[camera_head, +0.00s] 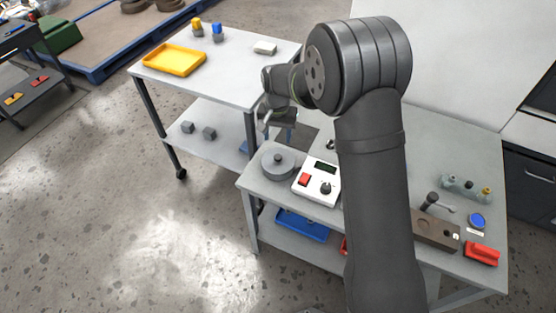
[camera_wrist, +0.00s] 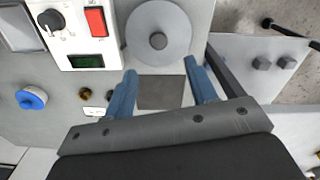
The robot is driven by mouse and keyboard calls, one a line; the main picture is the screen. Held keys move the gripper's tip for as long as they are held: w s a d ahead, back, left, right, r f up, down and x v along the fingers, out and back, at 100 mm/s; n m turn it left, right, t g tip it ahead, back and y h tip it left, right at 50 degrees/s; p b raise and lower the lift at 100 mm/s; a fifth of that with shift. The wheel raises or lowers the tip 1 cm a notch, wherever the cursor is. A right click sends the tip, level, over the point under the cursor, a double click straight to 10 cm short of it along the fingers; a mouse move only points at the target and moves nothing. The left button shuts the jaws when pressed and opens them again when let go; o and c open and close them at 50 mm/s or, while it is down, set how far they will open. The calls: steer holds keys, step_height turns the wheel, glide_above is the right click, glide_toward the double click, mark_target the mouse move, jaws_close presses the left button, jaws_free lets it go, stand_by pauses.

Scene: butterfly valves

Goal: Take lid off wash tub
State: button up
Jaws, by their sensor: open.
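The wash tub (camera_head: 279,166) is a round grey vessel on the front table, left of the white control box. Its lid is a flat grey disc with a small dark knob in the middle, and it sits on the tub. In the wrist view the lid (camera_wrist: 140,28) shows from above near the top edge. My gripper (camera_wrist: 160,80) is open, its two blue fingers spread apart with nothing held between them. The lid's knob lies beyond the fingertips and is not touched. In the head view my gripper (camera_head: 282,131) is just behind the tub, partly hidden by my wrist.
The white control box (camera_head: 316,182) with a red switch and black knob stands close beside the tub. A blue tray (camera_head: 302,226) lies on the lower shelf. My arm hides part of the front table.

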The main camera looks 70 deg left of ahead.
glide_above(278, 157)
steer(key=f, duration=0.4)
steer(key=shift+a+f, duration=0.1)
steer(key=shift+a, duration=0.15)
steer(key=f, duration=0.5)
steer(key=shift+d+f, duration=0.15)
steer(key=shift+d, duration=0.05)
steer(key=c, duration=1.1)
steer(key=shift+r, duration=0.2)
